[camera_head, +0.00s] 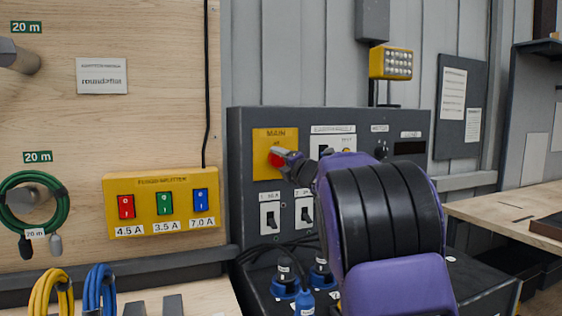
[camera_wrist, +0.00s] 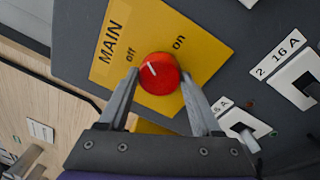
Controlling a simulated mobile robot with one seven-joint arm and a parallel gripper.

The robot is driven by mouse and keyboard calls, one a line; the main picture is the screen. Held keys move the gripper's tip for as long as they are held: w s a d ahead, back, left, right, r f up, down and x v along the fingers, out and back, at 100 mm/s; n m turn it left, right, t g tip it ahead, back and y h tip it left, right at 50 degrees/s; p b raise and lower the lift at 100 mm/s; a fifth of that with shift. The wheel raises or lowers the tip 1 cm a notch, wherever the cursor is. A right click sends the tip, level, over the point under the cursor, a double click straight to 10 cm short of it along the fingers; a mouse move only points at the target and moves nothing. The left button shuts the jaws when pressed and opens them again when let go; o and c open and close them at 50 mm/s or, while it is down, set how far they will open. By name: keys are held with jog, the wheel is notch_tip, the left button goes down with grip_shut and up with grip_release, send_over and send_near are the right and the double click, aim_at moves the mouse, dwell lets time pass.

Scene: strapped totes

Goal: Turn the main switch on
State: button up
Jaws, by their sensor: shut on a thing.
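The main switch is a red round knob (camera_wrist: 159,73) on a yellow plate (camera_wrist: 205,50) marked MAIN, with "off" and "on" printed beside it. The white line on the knob points toward "off" in the wrist view. In the head view the knob (camera_head: 274,159) shows at the left of the dark panel (camera_head: 365,118). My gripper (camera_wrist: 160,77) has one finger on each side of the knob and is shut on it. In the head view my gripper (camera_head: 283,158) reaches the knob from the right, and my arm hides part of the panel.
A yellow box (camera_head: 163,229) with red, green and blue switches is on the wooden wall at left. Blue plugs (camera_head: 284,287) and black cables lie below the panel.

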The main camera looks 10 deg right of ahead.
jog(key=m, duration=0.6)
jog(key=shift+t+h, duration=0.3)
jog(key=m+h+p, duration=0.1)
jog(key=m, duration=0.5)
jog(key=shift+a, duration=0.15)
jog(key=shift+m, duration=0.3)
jog(key=o, duration=1.4)
jog(key=v, duration=0.5)
jog(key=b+v, duration=0.1)
jog(key=v, duration=1.1)
jog(key=shift+s+f, duration=0.25)
jog(key=shift+f, duration=0.05)
